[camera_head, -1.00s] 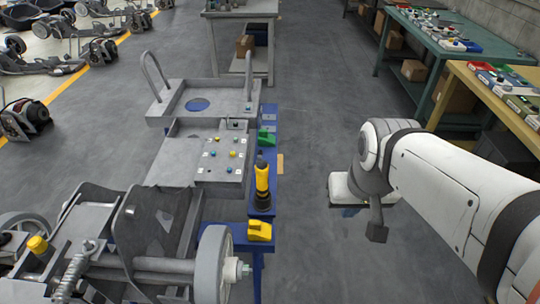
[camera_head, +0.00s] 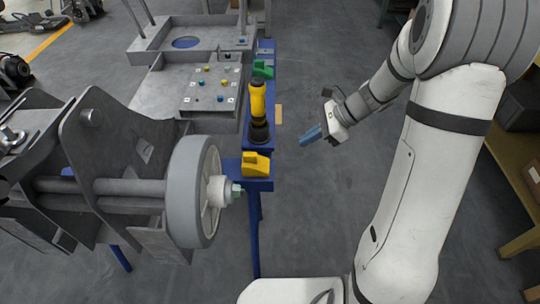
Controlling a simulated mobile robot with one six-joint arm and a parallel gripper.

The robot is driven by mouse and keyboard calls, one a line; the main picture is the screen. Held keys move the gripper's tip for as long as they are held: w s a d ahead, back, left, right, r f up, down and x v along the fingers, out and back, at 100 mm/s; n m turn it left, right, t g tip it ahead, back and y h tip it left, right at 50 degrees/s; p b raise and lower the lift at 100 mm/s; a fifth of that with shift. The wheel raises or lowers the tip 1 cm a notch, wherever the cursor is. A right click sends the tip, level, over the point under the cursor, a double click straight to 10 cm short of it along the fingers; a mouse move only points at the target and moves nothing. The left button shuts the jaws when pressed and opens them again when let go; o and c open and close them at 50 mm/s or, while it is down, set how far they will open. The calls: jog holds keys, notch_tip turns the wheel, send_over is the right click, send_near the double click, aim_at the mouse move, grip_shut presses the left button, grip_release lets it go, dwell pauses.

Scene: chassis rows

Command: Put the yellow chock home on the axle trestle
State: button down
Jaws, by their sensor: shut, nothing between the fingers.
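The yellow chock (camera_head: 256,164) sits on the near end of the narrow blue ledge (camera_head: 261,185) beside the chassis, just right of the grey wheel. The axle trestle cannot be clearly told apart; the axle (camera_head: 110,187) runs across the lower left and ends in the wheel (camera_head: 195,192) and a greenish hub nut (camera_head: 236,190). My gripper (camera_head: 307,137) is shut and empty, with bluish fingers pointing left. It hangs over open floor to the right of the ledge, apart from the chock.
A yellow and black tool (camera_head: 259,110) stands upright on the ledge behind the chock, with a green chock-like piece (camera_head: 263,69) farther back. A grey panel with coloured knobs (camera_head: 212,88) lies left. A wooden bench stands at right.

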jog(key=b, duration=0.3)
send_near(258, 160)
jog(key=f, duration=0.1)
jog(key=a+f, duration=0.2)
jog(key=f, duration=0.1)
jog(key=shift+s+a, duration=0.25)
jog(key=shift+a, duration=0.75)
jog(key=shift+w, duration=0.1)
